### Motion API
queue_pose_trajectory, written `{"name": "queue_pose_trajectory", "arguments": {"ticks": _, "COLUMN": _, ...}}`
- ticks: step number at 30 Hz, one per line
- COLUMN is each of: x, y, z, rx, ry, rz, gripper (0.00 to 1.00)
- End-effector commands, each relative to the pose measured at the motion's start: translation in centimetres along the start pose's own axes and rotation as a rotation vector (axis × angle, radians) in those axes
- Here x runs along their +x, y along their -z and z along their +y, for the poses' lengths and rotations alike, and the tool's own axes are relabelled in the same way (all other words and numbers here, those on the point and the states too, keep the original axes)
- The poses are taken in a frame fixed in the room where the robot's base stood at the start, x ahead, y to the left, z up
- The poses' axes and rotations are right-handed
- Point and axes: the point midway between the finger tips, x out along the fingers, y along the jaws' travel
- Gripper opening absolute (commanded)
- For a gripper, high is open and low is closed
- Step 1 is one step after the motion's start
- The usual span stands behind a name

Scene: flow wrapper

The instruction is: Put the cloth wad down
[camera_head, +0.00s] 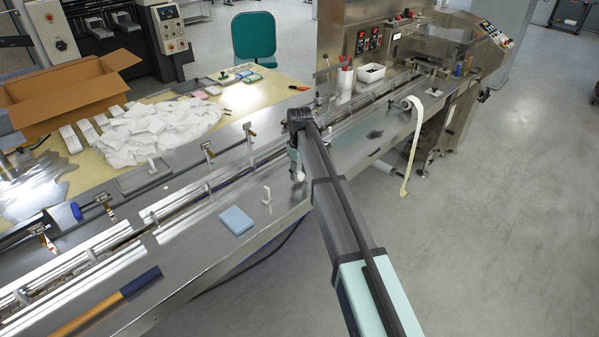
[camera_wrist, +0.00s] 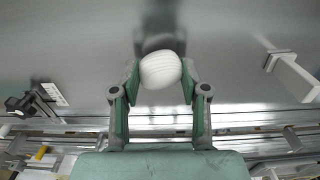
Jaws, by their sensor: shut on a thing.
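The cloth wad (camera_wrist: 160,70) is a white, rounded, finely ribbed lump between the fingertips of my gripper (camera_wrist: 160,82) in the wrist view. My gripper is shut on it, with a green finger touching each side. In the head view the wad (camera_head: 299,176) shows as a small white spot below my gripper (camera_head: 296,165), over the front part of the steel machine table (camera_head: 262,222). A dark reflection shows on the steel beyond the wad in the wrist view. I cannot tell whether the wad touches the surface.
A folded blue cloth (camera_head: 236,220) lies on the steel to the left. A small white upright bracket (camera_head: 266,196) stands between it and my gripper. The guide rail (camera_head: 225,177) runs behind. Bare steel lies around my gripper.

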Motion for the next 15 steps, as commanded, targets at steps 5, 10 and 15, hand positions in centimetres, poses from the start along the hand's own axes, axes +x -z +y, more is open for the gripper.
{"name": "queue_pose_trajectory", "arguments": {"ticks": 5, "x": 0.52, "y": -0.01, "z": -0.01, "rx": 0.0, "ry": 0.0, "rz": 0.0, "gripper": 0.31}}
{"name": "queue_pose_trajectory", "arguments": {"ticks": 10, "x": 0.59, "y": -0.01, "z": -0.01, "rx": 0.0, "ry": 0.0, "rz": 0.0, "gripper": 0.31}}
{"name": "queue_pose_trajectory", "arguments": {"ticks": 15, "x": 0.78, "y": -0.01, "z": -0.01, "rx": 0.0, "ry": 0.0, "rz": 0.0, "gripper": 0.69}}
